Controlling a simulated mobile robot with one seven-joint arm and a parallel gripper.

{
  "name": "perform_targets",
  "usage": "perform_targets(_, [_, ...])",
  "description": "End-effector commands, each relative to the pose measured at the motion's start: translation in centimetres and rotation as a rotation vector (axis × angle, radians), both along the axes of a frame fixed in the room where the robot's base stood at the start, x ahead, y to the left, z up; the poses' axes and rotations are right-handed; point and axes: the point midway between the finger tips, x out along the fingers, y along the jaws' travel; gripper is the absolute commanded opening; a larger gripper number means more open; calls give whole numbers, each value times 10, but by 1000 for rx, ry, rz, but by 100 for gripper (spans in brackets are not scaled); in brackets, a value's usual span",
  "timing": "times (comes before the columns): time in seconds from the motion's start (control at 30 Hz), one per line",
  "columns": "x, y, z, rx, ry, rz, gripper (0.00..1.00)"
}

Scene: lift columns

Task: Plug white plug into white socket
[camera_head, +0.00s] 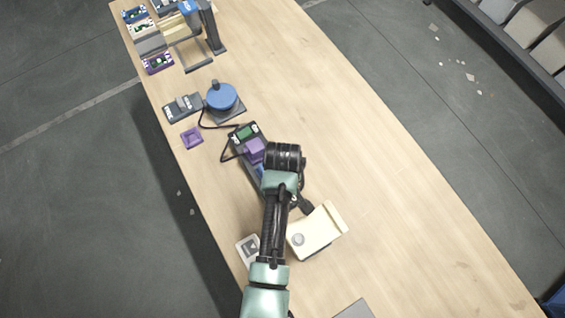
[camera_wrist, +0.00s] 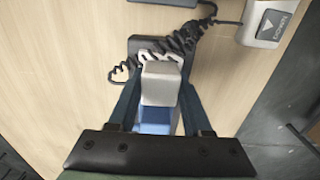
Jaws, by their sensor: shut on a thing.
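In the wrist view, my gripper (camera_wrist: 161,92) is shut on a pale grey-white block, which looks like the white plug (camera_wrist: 160,80). A blue part (camera_wrist: 153,122) shows right below it, nearer the palm. A white piece with dark openings (camera_wrist: 150,56) lies just beyond the plug on a dark base; I cannot tell whether it is the white socket. A black coiled cable (camera_wrist: 122,72) runs beside it. In the head view, my wrist (camera_head: 284,158) is over the lower end of a dark panel (camera_head: 246,131) with green and purple parts, and hides the fingers and plug.
A cream stand (camera_head: 322,228) is right of my arm, and a white box with a grey label (camera_head: 243,241) is left of it. A blue round device (camera_head: 222,97), a purple tray (camera_head: 192,138) and a grey box stand farther up. The table's right side is clear.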

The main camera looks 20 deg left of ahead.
Motion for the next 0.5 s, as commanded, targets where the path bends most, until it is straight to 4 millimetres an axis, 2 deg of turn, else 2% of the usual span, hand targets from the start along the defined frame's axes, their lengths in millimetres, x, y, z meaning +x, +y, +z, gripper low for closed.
perform_targets(0.27, [1, 0, -2, 0, -3, 0, 1])
perform_targets(0.3, [1, 0, -2, 0, -3, 0, 55])
perform_targets(0.47, [0, 1, -3, 2, -1, 1, 84])
perform_targets(0.5, [-1, 1, -3, 2, 1, 2, 84])
